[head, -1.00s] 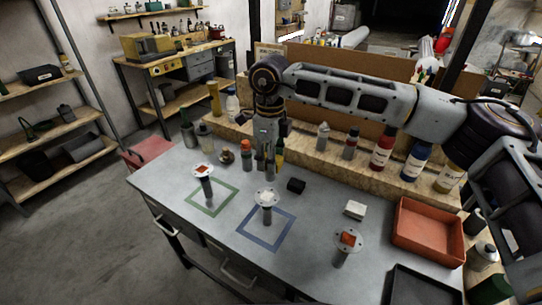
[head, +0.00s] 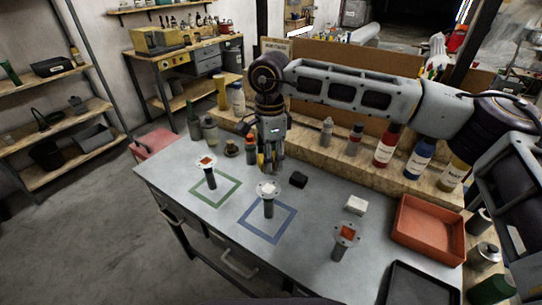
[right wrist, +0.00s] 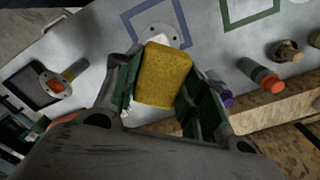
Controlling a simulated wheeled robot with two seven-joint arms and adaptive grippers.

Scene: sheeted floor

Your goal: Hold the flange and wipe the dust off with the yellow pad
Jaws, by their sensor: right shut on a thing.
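The yellow pad (right wrist: 163,78) is between the fingers of my right gripper (right wrist: 160,95), which is shut on it. In the head view my right gripper (head: 271,165) points down just behind the middle flange (head: 268,187). This flange has a pale round plate on a dark stem and stands at the blue square outline. In the right wrist view the middle flange (right wrist: 154,33) shows just past the pad and is partly covered by it; I cannot tell whether they touch. Other flanges with orange patches stand at left (head: 207,162) and right (head: 346,233). My left gripper is not in view.
A black block (head: 298,180) and a white block (head: 355,205) lie on the grey table. An orange tray (head: 430,230) and a black tray (head: 408,285) are at the right. Several bottles line the back wooden ledge (head: 340,150). The front left of the table is clear.

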